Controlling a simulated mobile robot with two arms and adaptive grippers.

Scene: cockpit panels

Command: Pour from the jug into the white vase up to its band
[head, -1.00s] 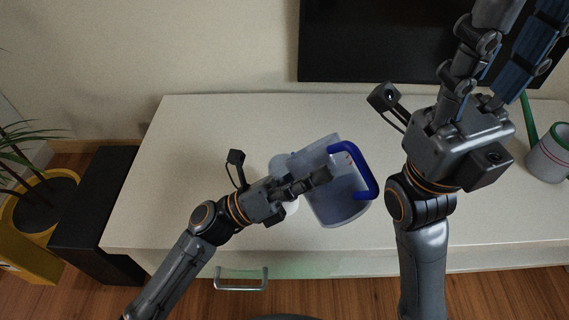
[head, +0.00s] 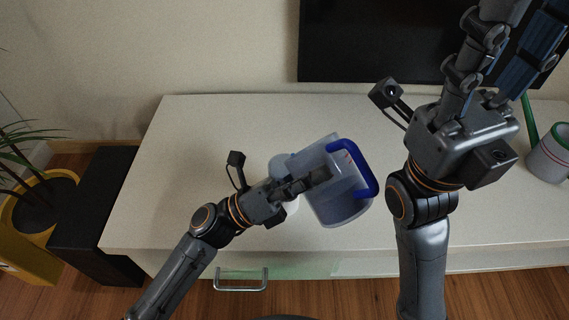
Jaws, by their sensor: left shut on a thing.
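The jug (head: 345,207) is translucent, with a blue handle (head: 367,172) on its right side. It is tilted, its mouth end toward the upper left. My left gripper (head: 312,180) is shut on the jug and lies across its left side. The white vase (head: 279,163) is under and behind my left gripper, which hides most of it. Its band and the level inside it cannot be seen. I cannot tell whether liquid is flowing. My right gripper (head: 510,45) is raised at the upper right, its fingers spread, empty and away from the jug.
The white cabinet top (head: 200,130) is clear at the left and back. A dark screen (head: 370,40) is behind it. A grey can with a green rim (head: 550,155) stands at the right. A black box (head: 95,205) and a potted plant (head: 40,205) are at the left.

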